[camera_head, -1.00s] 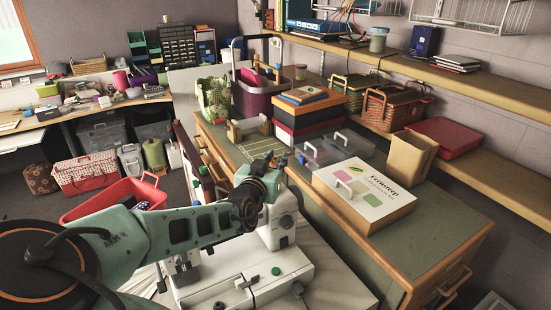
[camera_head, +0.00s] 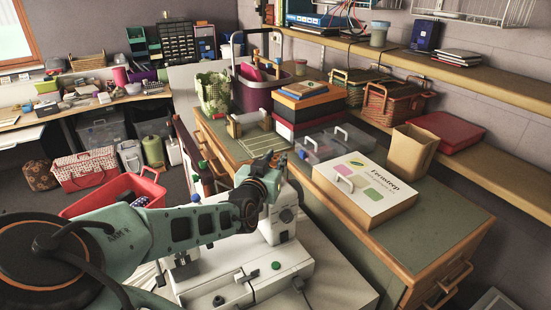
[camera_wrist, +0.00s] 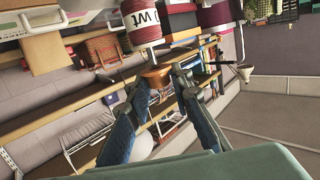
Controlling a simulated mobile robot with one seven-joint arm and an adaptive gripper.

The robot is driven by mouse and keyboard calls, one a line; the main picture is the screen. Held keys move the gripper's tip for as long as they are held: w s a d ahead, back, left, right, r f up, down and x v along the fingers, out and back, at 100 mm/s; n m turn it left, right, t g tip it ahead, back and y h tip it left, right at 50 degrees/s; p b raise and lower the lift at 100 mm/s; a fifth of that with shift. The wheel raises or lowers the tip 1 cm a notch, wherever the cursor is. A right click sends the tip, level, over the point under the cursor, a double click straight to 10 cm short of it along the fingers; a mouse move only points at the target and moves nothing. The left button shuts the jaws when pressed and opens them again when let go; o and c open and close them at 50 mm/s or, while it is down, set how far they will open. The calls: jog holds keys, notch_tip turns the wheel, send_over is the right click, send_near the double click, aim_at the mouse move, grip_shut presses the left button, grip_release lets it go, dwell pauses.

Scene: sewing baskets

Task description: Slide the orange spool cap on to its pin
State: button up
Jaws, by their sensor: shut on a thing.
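My gripper (camera_wrist: 157,79) is shut on the orange spool cap (camera_wrist: 156,76), which sits between its fingertips in the wrist view. A dark red thread spool (camera_wrist: 143,24) with a white printed label is just beyond the cap, at the top of that view.
The green-topped cabinet (camera_head: 425,216) behind the machine carries a printed box (camera_head: 365,188), a clear lidded case (camera_head: 325,147) and stacked boxes (camera_head: 302,108). A red crate (camera_head: 118,192) stands left of my arm. A shelf (camera_head: 480,80) runs along the right wall.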

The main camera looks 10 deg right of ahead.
jog(key=shift+f+b, duration=0.8)
jog(key=shift+f, duration=0.3)
jog(key=o, duration=0.8)
jog(key=shift+s+a, duration=0.1)
jog(key=shift+v, duration=5.95)
